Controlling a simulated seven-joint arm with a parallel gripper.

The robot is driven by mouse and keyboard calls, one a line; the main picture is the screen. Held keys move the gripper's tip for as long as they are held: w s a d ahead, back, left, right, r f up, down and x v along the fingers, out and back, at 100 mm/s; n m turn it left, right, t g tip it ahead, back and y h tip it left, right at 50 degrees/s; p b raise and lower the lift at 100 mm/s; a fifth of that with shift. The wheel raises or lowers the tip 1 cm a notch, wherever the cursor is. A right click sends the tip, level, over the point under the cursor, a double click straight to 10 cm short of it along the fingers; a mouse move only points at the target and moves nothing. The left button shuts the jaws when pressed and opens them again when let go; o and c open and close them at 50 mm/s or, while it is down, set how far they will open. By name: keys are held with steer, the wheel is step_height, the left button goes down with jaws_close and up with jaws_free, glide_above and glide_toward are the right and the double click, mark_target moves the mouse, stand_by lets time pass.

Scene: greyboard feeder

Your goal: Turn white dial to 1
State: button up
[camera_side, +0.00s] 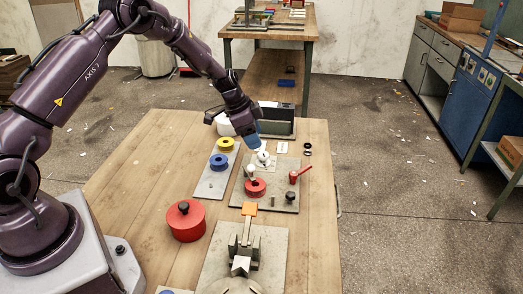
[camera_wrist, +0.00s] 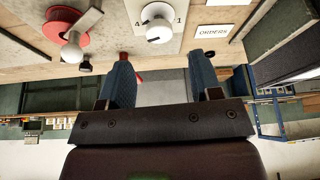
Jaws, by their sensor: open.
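The white dial (camera_side: 263,158) sits on a grey board on the wooden table. In the wrist view the white dial (camera_wrist: 157,22) is at the top, with a printed 4 to its left and a 1 to its right; where it points is too small to tell. My gripper (camera_side: 254,144) is above and just behind the dial in the side view. In the wrist view my gripper (camera_wrist: 160,57) has its two blue fingers spread wide with nothing between them, and the dial lies beyond the fingertips.
A red disc (camera_side: 255,187) with a white-knobbed lever and a red handle (camera_side: 295,176) share the dial's board. A plate with yellow (camera_side: 219,162) and blue discs stands left. A large red disc (camera_side: 186,222) is nearer. A dark bin (camera_side: 280,128) stands behind. The table's right side is clear.

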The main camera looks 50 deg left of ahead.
mark_target(263, 153)
steer(key=x, duration=0.5)
steer(key=shift+w+f, duration=0.15)
steer(key=shift+f, duration=0.2)
steer(key=c, duration=0.9)
steer(key=shift+c, duration=0.2)
